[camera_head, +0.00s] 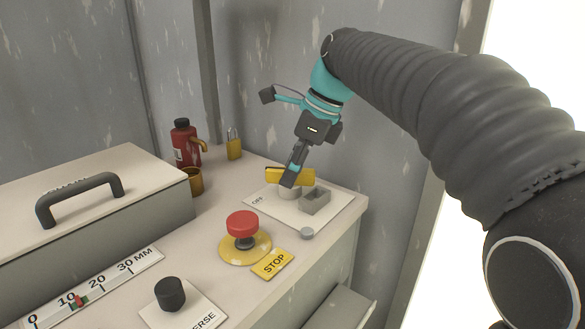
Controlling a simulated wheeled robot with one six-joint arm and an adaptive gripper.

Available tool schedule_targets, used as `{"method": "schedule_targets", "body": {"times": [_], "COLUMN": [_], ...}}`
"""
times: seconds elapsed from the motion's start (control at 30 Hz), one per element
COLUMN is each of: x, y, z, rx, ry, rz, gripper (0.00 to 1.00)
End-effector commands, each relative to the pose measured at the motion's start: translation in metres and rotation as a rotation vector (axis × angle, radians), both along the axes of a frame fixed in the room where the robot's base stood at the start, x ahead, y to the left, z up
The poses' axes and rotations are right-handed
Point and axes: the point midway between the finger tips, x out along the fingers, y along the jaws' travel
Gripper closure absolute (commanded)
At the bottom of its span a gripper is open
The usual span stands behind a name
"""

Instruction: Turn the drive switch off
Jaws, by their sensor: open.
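The drive switch has a yellow handle (301,176) on a round pale base, mounted on a white plate (328,216) marked OFF at its left. The handle lies crosswise, roughly left to right. My gripper (292,172) points down at the handle from above. Its visible finger overlaps the front of the handle in the picture; the other finger is hidden, and I cannot tell whether it touches. The jaws are open. Any other label on the plate is hidden or absent from view.
A red STOP button (242,224) is in front. A red bottle (185,145), a yellow padlock (234,146) and a handled box lid (95,180) lie left. A black knob (170,294) is at the near edge.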

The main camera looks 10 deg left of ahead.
Motion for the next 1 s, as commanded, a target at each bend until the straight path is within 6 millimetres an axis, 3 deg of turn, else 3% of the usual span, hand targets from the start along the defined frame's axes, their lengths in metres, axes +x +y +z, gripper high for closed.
{"method": "schedule_targets", "body": {"times": [0.1,0.17,0.3,0.33,0.67,1.0], "x": [0.0000,0.0001,0.0001,0.0000,0.0004,0.0021], "y": [-0.0001,-0.0001,-0.0001,-0.0001,0.0000,0.0005], "z": [0.0002,0.0002,0.0002,0.0002,0.0006,0.0011], "rx": [0.000,0.000,0.000,0.000,0.000,0.001], "ry": [0.000,0.000,0.000,0.000,0.002,0.003], "rz": [0.000,0.000,0.000,0.000,0.026,0.225], "gripper": [0.50,0.62,0.97,1.00,1.00,1.00]}}
